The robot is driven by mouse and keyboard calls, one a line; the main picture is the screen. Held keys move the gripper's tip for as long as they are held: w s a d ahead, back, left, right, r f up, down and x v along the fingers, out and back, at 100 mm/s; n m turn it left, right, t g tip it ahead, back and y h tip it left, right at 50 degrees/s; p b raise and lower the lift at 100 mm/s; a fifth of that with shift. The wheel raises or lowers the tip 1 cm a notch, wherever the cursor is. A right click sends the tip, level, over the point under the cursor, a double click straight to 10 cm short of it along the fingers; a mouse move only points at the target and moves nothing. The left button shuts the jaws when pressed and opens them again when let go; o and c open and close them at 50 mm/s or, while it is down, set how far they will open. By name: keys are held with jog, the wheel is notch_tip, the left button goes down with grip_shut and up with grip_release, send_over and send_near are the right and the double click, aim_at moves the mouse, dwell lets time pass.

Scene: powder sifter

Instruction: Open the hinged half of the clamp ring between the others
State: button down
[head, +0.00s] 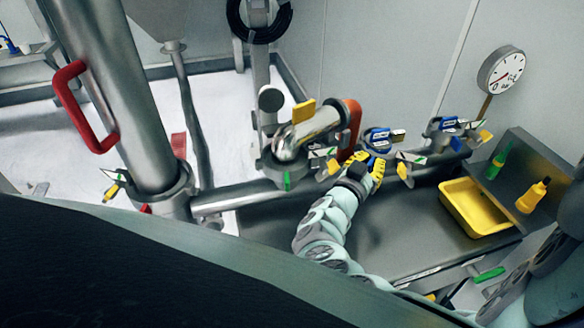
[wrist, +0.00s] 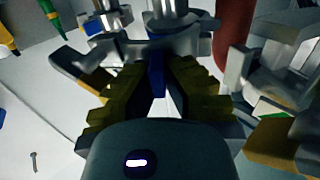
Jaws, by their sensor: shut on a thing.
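The middle clamp ring (head: 378,139), with blue parts, sits on the horizontal pipe between a clamp ring at the elbow pipe (head: 286,170) and another blue-marked clamp ring (head: 446,124) to the right. My gripper (head: 376,170) is at the near side of the middle clamp ring, its yellow-and-black fingers closed. In the wrist view my gripper (wrist: 157,78) has its fingers on either side of a narrow blue piece (wrist: 156,78) below the metal ring (wrist: 170,45). The fingers hide much of this piece, and I cannot tell how far the hinged half stands open.
A red handle (head: 351,125) stands just left of the middle clamp. Yellow-and-metal levers (head: 405,172) stick out close to my gripper. A yellow tray (head: 476,208), a yellow bottle (head: 532,196) and a green marker (head: 497,163) are at the right. A gauge (head: 501,70) stands behind.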

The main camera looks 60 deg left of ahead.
jog(key=shift+a+f, duration=0.1)
jog(key=c, duration=1)
grip_release()
jog(key=shift+c, duration=0.2)
jog(key=shift+r, duration=0.2)
jog(key=shift+r, duration=4.9)
jog(key=shift+s, duration=0.1)
